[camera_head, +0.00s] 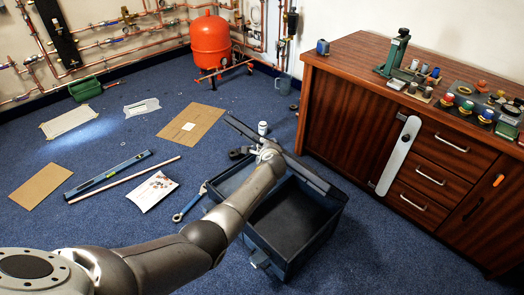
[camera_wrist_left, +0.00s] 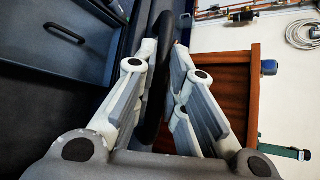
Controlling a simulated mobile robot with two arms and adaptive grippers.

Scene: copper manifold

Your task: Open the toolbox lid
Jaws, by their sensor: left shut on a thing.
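The dark blue toolbox (camera_head: 290,262) stands on the carpet in front of the wooden cabinet, and its dark inside shows. Its lid (camera_head: 312,177) is raised and shows nearly edge-on as a long narrow strip above the box. My left arm reaches across the box, and my left gripper (camera_head: 268,153) is at the lid's upper edge. In the left wrist view the fingers of the left gripper (camera_wrist_left: 158,95) are closed around a black bar (camera_wrist_left: 160,40), which looks like the lid's handle. The arm hides part of the box. My right gripper is not in view.
The wooden cabinet (camera_head: 345,125) stands close on the right, with fittings on top. A wrench (camera_head: 188,204) lies left of the box. A white can (camera_head: 263,128) and a dark object (camera_head: 240,152) are behind it. Cardboard sheets and a spirit level (camera_head: 108,173) lie farther left.

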